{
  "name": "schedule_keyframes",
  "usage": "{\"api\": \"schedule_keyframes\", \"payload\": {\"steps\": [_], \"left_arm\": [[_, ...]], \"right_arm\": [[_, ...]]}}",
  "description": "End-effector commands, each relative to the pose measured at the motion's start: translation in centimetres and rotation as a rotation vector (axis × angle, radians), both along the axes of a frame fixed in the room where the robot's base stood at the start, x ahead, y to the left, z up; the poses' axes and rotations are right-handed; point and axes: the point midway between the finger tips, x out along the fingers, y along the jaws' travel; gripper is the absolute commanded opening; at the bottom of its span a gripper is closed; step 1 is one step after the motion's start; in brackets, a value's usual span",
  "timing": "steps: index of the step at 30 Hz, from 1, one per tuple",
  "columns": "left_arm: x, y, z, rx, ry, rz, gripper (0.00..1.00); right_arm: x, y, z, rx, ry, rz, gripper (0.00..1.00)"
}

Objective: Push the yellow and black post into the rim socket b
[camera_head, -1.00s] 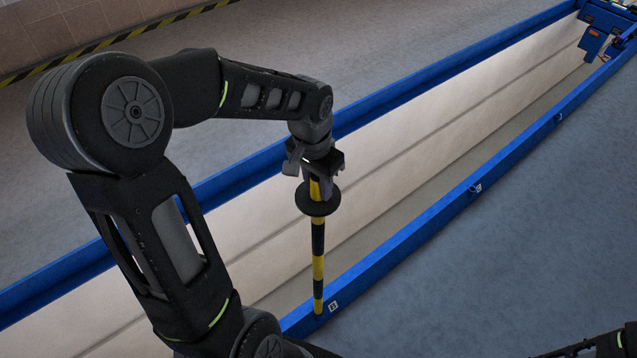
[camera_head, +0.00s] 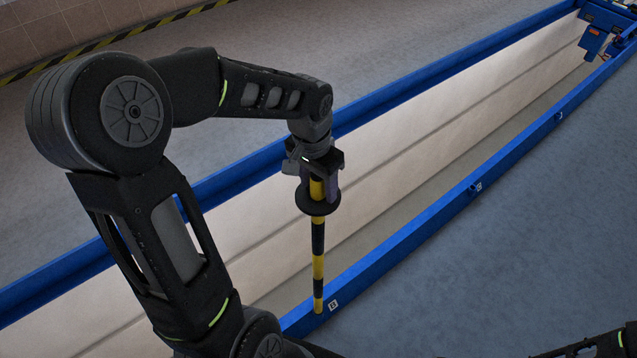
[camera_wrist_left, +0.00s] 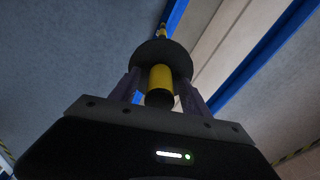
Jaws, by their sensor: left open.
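The yellow and black post (camera_head: 318,265) stands about upright, with a dark round collar (camera_head: 317,208) near its top. Its lower end meets the near blue rim beside a small white label (camera_head: 333,305), which seems to read B. I cannot tell how deep the end sits; the socket's mouth is hidden. My left gripper (camera_head: 320,188) is open above the collar, its fingers on either side of the post's top. In the left wrist view the post's yellow top with a dark end (camera_wrist_left: 160,84) is between the fingers, the collar (camera_wrist_left: 161,54) beyond.
The near blue rim (camera_head: 420,229) runs to the upper right, with more labels and sockets (camera_head: 474,188) along it. A pale trough lies between it and the far blue rim (camera_head: 400,97). A blue fixture (camera_head: 603,20) stands at the far end.

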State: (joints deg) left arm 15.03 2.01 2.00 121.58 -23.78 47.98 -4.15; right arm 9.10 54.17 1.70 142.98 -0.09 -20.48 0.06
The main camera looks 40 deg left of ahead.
Motion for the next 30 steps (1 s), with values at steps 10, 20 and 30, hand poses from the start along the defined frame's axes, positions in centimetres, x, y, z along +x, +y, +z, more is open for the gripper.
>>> {"api": "schedule_keyframes", "payload": {"steps": [10, 20, 30], "left_arm": [[-0.4, 0.1, 5.5, 0.001, -0.008, -0.001, 0.55], [-0.8, 0.0, 7.6, 0.0, -0.003, -0.001, 0.55], [-0.7, 0.1, 7.6, 0.001, -0.004, -0.001, 0.55]], "right_arm": [[-0.1, 0.0, 0.0, 0.0, 0.001, 0.0, 0.73], [0.0, 0.0, 0.0, 0.0, 0.001, 0.0, 0.73], [0.0, 0.0, 0.0, 0.0, 0.001, 0.0, 0.73]]}}
